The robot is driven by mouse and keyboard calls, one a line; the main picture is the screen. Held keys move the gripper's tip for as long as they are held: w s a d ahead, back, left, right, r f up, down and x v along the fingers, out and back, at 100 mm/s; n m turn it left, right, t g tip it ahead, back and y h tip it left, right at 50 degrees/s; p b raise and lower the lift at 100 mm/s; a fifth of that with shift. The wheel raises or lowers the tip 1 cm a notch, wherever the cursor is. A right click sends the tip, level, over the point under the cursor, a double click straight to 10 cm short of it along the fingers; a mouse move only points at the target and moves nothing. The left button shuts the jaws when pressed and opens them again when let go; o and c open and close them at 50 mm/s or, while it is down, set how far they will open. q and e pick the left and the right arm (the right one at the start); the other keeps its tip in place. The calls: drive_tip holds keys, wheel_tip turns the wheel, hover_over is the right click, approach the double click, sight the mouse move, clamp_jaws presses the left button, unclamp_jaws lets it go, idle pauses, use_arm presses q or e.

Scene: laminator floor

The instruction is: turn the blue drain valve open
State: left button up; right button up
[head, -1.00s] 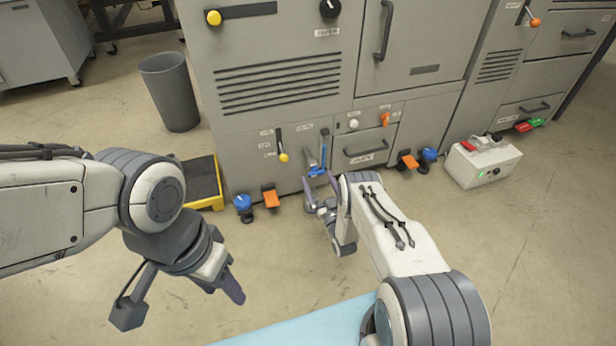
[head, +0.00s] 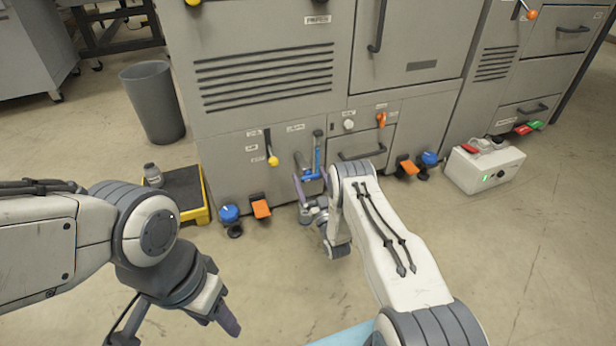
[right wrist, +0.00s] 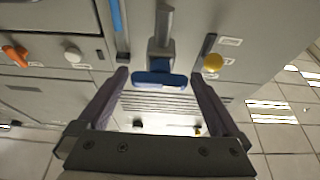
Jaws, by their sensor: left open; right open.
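The blue drain valve (head: 312,175) has a short blue crossbar handle on a grey pipe low on the machine front. In the right wrist view, the blue handle (right wrist: 160,79) lies crosswise, square to the grey pipe. My right gripper (head: 311,184) is open at the valve. In the right wrist view, the handle appears between the fingertips of the right gripper (right wrist: 158,76), with a gap on each side. I cannot tell whether they touch it. My left gripper (head: 229,318) is open and empty, low over the floor at the left, one finger mostly hidden.
A blue upright lever (head: 317,150) stands close beside the valve, and a yellow-knobbed lever (head: 272,160) is to its left. Orange pedals (head: 261,207) and blue feet (head: 230,214) line the machine base. A yellow-edged platform (head: 205,207) and bin (head: 153,102) stand left.

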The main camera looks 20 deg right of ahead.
sight(309, 175)
drive_tip(key=b+x, duration=0.1)
drive_tip(key=x, duration=0.2)
drive_tip(key=shift+w+r, duration=0.1)
drive_tip(key=shift+w, duration=0.05)
drive_tip(key=shift+w+r, duration=0.2)
